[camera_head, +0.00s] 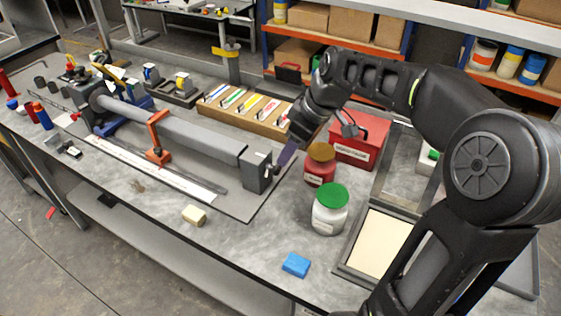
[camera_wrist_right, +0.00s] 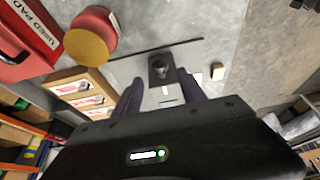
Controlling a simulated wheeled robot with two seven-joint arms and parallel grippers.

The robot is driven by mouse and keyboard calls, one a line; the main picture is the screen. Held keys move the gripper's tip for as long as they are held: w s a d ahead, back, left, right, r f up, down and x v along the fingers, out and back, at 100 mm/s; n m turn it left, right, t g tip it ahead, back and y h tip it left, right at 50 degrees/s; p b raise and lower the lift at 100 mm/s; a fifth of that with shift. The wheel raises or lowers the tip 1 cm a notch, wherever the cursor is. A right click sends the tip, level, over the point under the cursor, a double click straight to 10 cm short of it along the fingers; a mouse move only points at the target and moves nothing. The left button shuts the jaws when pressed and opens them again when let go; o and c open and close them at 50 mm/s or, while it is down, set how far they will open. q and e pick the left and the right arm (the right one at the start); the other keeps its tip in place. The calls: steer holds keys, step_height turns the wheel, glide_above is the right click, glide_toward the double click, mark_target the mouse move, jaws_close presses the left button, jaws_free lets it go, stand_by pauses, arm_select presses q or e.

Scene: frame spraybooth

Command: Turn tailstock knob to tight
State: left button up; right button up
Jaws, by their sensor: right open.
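The dark grey tailstock block (camera_head: 256,172) stands at the right end of the long grey bar (camera_head: 180,127) on the bench fixture. My right gripper (camera_head: 284,160) is just right of the tailstock in the head view. Its two purple-dark fingers (camera_wrist_right: 161,90) are apart, one on each side of the tailstock area in the wrist view. I cannot tell whether they touch the knob. My left gripper is not in view.
A red-brown jar (camera_head: 320,170), a white jar with green lid (camera_head: 329,212) and a red box (camera_head: 360,142) stand right of the tailstock. A wooden tray (camera_head: 243,118) is behind. A yellow block (camera_head: 194,215) and blue block (camera_head: 296,265) lie on the front bench.

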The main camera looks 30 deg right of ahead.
mark_target(279, 167)
steer(key=p+x, duration=0.1)
steer(key=x, duration=0.7)
steer(key=shift+c, duration=0.4)
jaws_close()
